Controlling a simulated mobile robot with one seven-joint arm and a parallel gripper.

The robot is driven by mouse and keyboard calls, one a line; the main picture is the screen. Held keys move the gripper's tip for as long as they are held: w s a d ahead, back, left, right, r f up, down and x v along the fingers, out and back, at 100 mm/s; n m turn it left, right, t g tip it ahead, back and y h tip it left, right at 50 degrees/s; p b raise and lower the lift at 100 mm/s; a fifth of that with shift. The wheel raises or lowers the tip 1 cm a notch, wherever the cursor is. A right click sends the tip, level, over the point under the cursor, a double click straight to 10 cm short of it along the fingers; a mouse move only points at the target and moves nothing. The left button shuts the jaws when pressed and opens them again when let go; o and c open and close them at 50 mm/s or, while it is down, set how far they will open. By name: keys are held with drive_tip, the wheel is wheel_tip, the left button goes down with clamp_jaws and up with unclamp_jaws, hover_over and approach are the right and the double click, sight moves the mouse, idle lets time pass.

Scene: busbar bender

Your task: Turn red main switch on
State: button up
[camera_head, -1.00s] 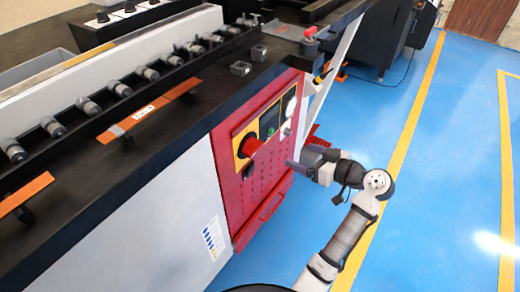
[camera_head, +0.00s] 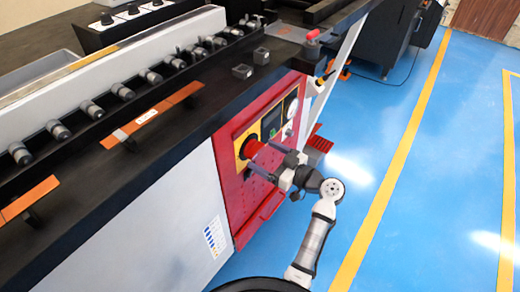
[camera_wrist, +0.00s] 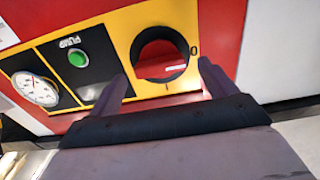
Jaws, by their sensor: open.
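The red main switch (camera_head: 251,148) is a round red knob on a yellow plate on the red front panel of the machine. In the wrist view the switch (camera_wrist: 160,58) has a black ring around it, with a "0" mark at its right and an "I" mark below. My gripper (camera_head: 268,158) is open in front of the panel, close to the switch. In the wrist view its two fingers (camera_wrist: 164,82) point toward the panel, just below the knob, one to each side. I cannot tell whether either finger touches the knob.
Left of the switch in the wrist view are a green pump button (camera_wrist: 78,58) and a round gauge (camera_wrist: 36,88). The black machine table (camera_head: 150,150) with rollers overhangs the panel. Blue floor (camera_head: 375,130) is clear to the right.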

sight(254, 150)
drive_tip(key=shift+x, duration=1.3)
drive_tip(key=c, duration=1)
